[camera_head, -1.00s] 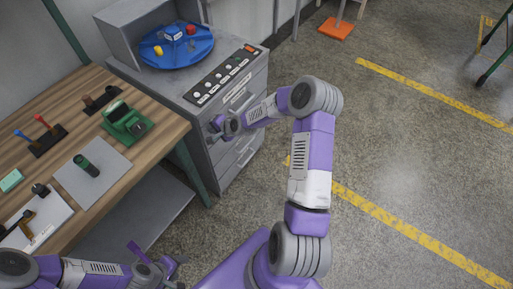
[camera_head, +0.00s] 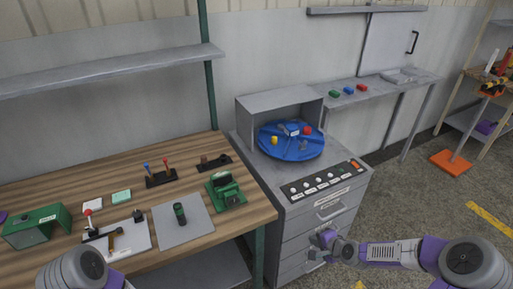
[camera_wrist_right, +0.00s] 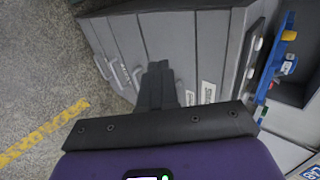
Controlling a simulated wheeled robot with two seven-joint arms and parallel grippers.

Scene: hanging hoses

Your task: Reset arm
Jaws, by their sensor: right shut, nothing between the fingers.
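My right arm (camera_head: 395,252) comes in from the right of the head view. Whether the fingers touch the cabinet is hard to tell. A grey joint of my left arm (camera_head: 72,272) shows at the lower left edge of the head view; the left gripper is out of the picture.
The blue turntable (camera_head: 275,147) with red and yellow pieces sits on the cabinet, behind a button panel (camera_head: 318,182). The wooden workbench (camera_head: 240,207) to the left holds several tools and a green device (camera_head: 226,192). A wall shelf (camera_head: 110,72) hangs above. Open floor lies at right.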

